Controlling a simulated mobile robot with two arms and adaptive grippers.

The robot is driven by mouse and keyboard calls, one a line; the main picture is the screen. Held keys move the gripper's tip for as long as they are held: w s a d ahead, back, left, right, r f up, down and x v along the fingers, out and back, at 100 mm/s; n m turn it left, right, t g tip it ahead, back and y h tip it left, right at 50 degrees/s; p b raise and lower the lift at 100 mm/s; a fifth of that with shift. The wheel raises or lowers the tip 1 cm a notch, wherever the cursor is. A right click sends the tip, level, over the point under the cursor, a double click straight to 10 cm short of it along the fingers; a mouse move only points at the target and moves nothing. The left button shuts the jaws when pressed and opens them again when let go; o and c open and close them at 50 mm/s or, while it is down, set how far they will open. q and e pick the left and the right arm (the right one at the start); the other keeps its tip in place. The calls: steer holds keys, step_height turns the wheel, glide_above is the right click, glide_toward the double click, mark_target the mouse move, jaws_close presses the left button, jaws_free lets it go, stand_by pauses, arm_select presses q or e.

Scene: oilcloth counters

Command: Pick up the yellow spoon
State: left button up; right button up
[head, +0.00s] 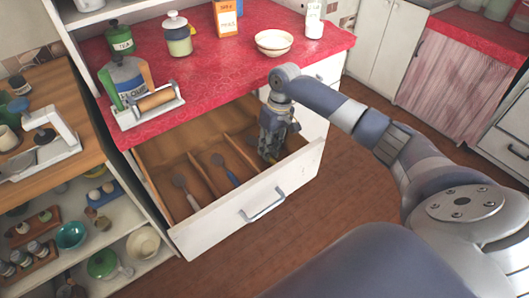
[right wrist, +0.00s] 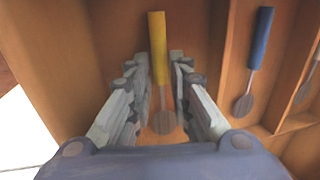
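The yellow spoon (right wrist: 157,48) lies in a compartment of the open drawer, its yellow handle pointing up the right wrist view and its round grey-brown bowl nearer the wrist. My right gripper (right wrist: 160,58) is open, pointing down into the drawer's right compartment, with one finger on each side of the spoon and narrow gaps beside the handle. In the head view my right gripper (head: 271,150) hides most or all of the spoon. My left gripper is not in view.
The open drawer (head: 222,222) has wooden dividers. A blue-handled spoon (head: 226,171) lies in the middle compartment and a grey utensil (head: 186,191) in the left one. Above is a red counter (head: 215,75) with a bowl (head: 273,42) and canisters.

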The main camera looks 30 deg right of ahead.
steer(key=shift+a+f, duration=0.1)
steer(key=shift+f, duration=0.35)
steer(key=shift+c, duration=0.6)
jaws_close()
steer(key=shift+r, duration=0.15)
